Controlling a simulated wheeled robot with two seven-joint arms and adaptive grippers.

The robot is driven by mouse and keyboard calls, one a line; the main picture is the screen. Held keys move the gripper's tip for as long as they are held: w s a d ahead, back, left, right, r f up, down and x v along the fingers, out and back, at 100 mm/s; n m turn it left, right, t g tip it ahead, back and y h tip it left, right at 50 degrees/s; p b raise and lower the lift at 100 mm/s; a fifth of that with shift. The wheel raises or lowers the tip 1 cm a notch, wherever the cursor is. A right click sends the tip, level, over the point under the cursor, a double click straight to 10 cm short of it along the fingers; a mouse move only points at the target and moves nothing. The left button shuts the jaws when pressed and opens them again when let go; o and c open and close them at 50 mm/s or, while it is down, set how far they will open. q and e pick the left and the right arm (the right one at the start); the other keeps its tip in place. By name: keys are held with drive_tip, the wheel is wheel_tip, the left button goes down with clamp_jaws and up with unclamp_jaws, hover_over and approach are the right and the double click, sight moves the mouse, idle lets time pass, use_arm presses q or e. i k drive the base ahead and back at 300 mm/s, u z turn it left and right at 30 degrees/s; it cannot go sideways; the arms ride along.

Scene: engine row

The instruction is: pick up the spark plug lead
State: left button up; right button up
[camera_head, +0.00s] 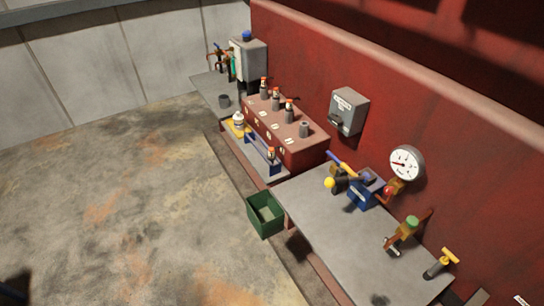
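A small dark piece with an orange-red and white top (270,154) is at the near end of the blue rack (258,154), in front of the engine block. It looks like the spark plug lead, but it is too small to be sure. The red-brown engine block (285,139) carries a row of grey posts. Three similar capped pieces (276,99) stand upright on it. The nearest post (304,130) is bare grey. Neither of my grippers can be made out in this view.
A green bin (265,215) stands on the floor by the grey bench (345,235). The bench holds a blue vise-like fixture (361,194) and valves. A white can (239,121) and grey cup (224,101) are farther back. The floor at left is open.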

sight(271, 156)
drive_tip(key=k, duration=0.4)
drive_tip(key=u, duration=0.8)
drive_tip(key=i, duration=0.85)
drive_tip(key=z, duration=0.7)
drive_tip(key=i, duration=0.75)
drive_tip(key=z, duration=0.85)
